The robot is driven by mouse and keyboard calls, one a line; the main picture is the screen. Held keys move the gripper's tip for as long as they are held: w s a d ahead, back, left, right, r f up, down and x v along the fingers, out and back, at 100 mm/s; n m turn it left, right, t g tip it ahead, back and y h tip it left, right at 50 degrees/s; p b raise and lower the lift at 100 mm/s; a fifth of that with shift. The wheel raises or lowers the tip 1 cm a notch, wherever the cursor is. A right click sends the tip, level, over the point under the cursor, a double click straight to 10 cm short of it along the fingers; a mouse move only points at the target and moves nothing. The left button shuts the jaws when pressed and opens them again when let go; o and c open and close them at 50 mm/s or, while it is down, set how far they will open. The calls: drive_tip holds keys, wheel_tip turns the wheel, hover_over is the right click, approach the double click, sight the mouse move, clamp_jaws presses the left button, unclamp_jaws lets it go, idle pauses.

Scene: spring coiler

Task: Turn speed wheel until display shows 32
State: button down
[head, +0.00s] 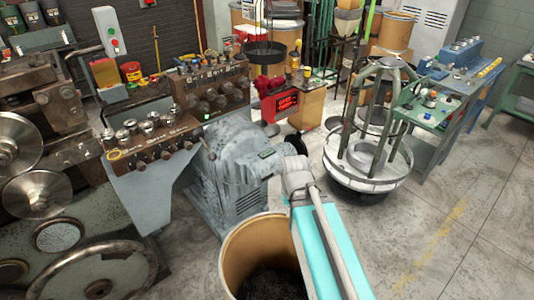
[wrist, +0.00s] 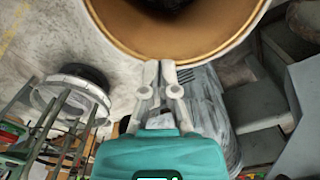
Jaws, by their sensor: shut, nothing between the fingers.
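A red display box (head: 286,102) with lit red characters stands beyond the grey motor; the characters are too small to read. A large metal handwheel (head: 75,252) shows at the lower left, cut by the picture edge; I cannot tell whether it is the speed wheel. My gripper (wrist: 160,66) is shut and empty in the wrist view, its fingertips in front of the brown drum's rim, with no visible contact. In the head view my arm crosses the drum and motor, and I cannot make out the gripper's fingers.
The open drum (head: 240,262) stands in front of the grey motor (head: 238,165). A brown control panel (head: 150,145) with several knobs is left of the motor. A round wire stand (head: 366,180) is at the right. Bare floor (head: 460,220) lies at the lower right.

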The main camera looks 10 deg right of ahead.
drive_tip(key=c, duration=1)
unclamp_jaws()
drive_tip(key=shift+w+f, duration=0.1)
drive_tip(key=shift+c, duration=0.2)
drive_tip(key=o, duration=0.6)
drive_tip(key=shift+y, duration=0.5)
drive_tip(key=w+f+b, duration=0.2)
drive_tip(key=w, duration=0.1)
drive_tip(key=shift+w, duration=0.3)
drive_tip(key=w+d+f+m+t+y+b, duration=0.1)
drive_tip(key=w+f+y+b, duration=0.15)
drive_tip(key=w, duration=0.25)
drive_tip(key=w+f+m+y+b, duration=0.1)
drive_tip(key=w+f+b, duration=0.1)
drive_tip(key=w+b, duration=0.3)
drive_tip(key=m+t+y+b, duration=0.6)
drive_tip(key=t+y+b, duration=0.35)
drive_tip(key=b, duration=0.85)
approach(305, 131)
drive_tip(key=s+d, duration=0.1)
drive_tip(key=d, duration=0.3)
drive_tip(key=shift+s+a+f, duration=0.15)
drive_tip(key=shift+f, duration=0.1)
drive_tip(key=shift+a, duration=0.1)
drive_tip(key=b+x, duration=0.1)
drive_tip(key=x, duration=1.2)
drive_tip(key=shift+w+a+f, duration=0.2)
drive_tip(key=shift+w+a, duration=0.05)
drive_tip(key=shift+w, duration=0.1)
